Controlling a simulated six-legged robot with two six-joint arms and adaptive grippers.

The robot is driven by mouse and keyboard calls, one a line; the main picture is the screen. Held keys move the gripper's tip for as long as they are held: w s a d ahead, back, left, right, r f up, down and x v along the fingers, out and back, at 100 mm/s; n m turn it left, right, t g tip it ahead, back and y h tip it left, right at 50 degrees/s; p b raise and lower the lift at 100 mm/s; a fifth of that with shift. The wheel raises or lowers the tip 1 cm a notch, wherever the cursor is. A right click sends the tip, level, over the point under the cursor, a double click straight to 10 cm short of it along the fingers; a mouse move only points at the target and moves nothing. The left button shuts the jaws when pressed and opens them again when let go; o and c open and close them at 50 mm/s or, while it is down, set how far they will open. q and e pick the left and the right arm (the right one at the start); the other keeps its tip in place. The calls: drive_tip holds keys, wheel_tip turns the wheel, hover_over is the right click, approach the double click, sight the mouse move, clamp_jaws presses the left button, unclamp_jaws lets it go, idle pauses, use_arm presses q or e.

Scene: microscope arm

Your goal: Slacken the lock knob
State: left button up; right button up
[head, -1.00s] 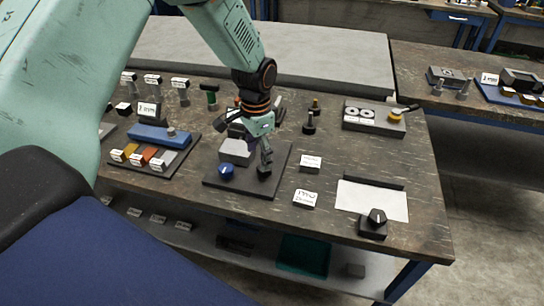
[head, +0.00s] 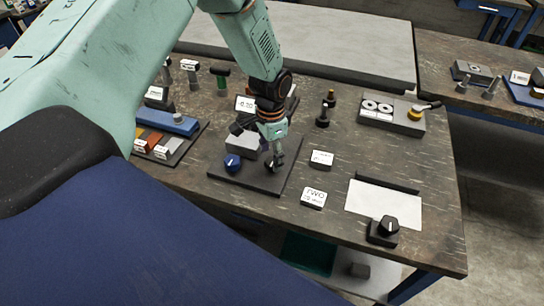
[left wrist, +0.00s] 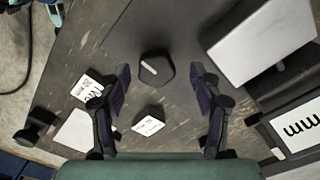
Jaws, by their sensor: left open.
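The black knob with a white pointer line (left wrist: 154,69) stands on the dark base plate (left wrist: 150,25) in the left wrist view. It lies ahead of and between the tips of my open left gripper (left wrist: 161,72), with a gap on each side. In the head view my left gripper (head: 276,158) comes down over the right part of the base plate (head: 265,184) and partly hides the black knob (head: 270,166). A blue knob (head: 233,163) stands on the same plate at the left, in front of a grey block (head: 242,144). My right gripper is not in view.
White label cards (head: 321,158) and (head: 313,198) stand right of the plate. A black dial (head: 386,229) sits by a white sheet (head: 383,204) at the front right. A tray with coloured blocks (head: 163,141) lies left. The bench between the plate and sheet is mostly clear.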

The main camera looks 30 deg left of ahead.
use_arm(q)
drive_tip(key=shift+d+f, duration=0.15)
drive_tip(key=shift+f, duration=0.3)
drive_tip(key=shift+d+f, duration=0.15)
drive_tip(key=shift+d, duration=0.3)
drive_tip(key=shift+a+f, duration=0.15)
drive_tip(key=shift+a, duration=0.3)
drive_tip(key=shift+c, duration=1.1)
drive_tip(key=shift+d, duration=0.25)
drive_tip(key=c, duration=0.9)
